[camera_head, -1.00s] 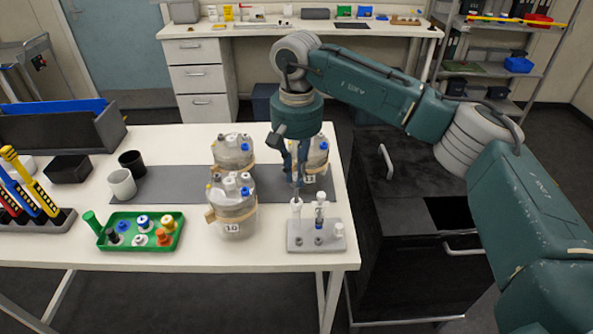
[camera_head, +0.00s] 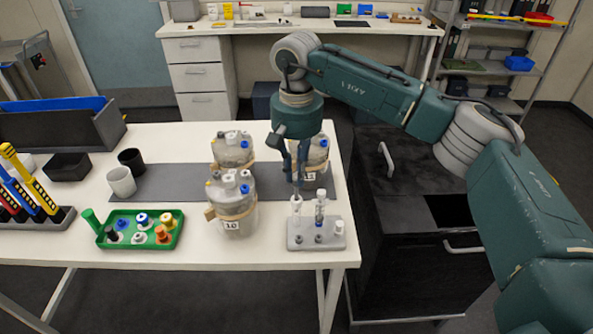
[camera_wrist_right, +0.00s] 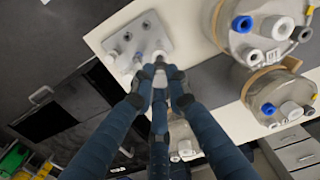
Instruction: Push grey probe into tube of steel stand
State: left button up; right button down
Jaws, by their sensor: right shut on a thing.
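The steel stand (camera_head: 329,243) is a flat grey block near the table's front right corner. It also shows in the wrist view (camera_wrist_right: 124,31). My right gripper (camera_head: 297,188) points down over the stand's left rear part. Its fingers (camera_wrist_right: 158,78) come together on a pale piece, apparently the top of the grey probe (camera_head: 296,203). The probe looks upright above the stand. Its lower end and the tube's mouth are too small to tell apart, so I cannot tell how deep it sits. A blue-banded upright piece (camera_head: 320,208) stands just right of it. My left gripper is not in view.
Several glass bioreactors stand close by, the one marked 10 (camera_head: 233,212) left of the stand and another (camera_head: 316,155) behind the gripper. A green tray (camera_head: 115,241) with coloured caps lies left. A black cabinet (camera_head: 400,220) stands right of the table.

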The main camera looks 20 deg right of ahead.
aim_at(296, 187)
jog(key=shift+f+b, duration=1.65)
jog(key=shift+f, duration=0.8)
dwell(2.1)
jog(key=c, duration=1.6)
grip_release()
jog(key=shift+c, duration=0.2)
notch_tip(296, 187, up, 12)
jog(key=shift+f, duration=0.1)
